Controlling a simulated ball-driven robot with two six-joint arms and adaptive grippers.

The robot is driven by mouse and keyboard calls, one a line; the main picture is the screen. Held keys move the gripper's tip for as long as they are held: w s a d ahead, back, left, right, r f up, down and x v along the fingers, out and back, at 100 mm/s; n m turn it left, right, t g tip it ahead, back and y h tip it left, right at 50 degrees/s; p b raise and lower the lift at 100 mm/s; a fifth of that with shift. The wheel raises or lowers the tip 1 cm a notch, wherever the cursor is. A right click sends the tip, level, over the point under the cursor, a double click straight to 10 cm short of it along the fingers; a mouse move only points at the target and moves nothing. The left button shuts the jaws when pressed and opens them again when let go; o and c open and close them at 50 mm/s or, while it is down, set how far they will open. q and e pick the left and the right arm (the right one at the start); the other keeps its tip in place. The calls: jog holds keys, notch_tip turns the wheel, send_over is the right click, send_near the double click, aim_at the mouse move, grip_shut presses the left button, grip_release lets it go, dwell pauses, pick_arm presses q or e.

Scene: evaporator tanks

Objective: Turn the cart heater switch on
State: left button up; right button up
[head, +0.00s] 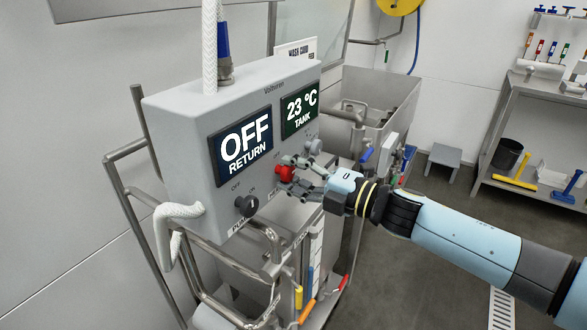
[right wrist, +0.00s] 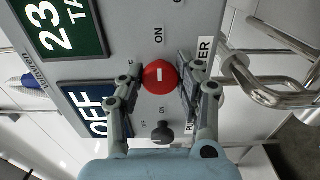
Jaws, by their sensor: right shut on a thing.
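The cart's grey control box (head: 175,150) carries a red round switch (head: 284,173) low on its front. My right gripper (head: 288,174) is shut on the red switch, one finger on each side. A nearby label (right wrist: 205,50) is partly hidden by a finger; only "ER" reads. A dark pump knob (head: 246,206) sits to the left. One display (head: 243,145) reads OFF RETURN; the other (head: 300,107) reads 23 °C TANK. My left gripper is not in view.
Bent steel rails (head: 125,160) and a white hose (head: 165,235) run along the cart's left side. A steel tank (head: 375,95) stands behind it. A steel bench (head: 540,88) and a grey stool (head: 443,160) are at the right. Floor between is clear.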

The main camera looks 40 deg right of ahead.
dwell(0.5)
jog(key=o, duration=1.2)
jog(key=shift+d, duration=0.1)
jog(key=shift+c, duration=0.2)
jog(key=v, duration=1.2)
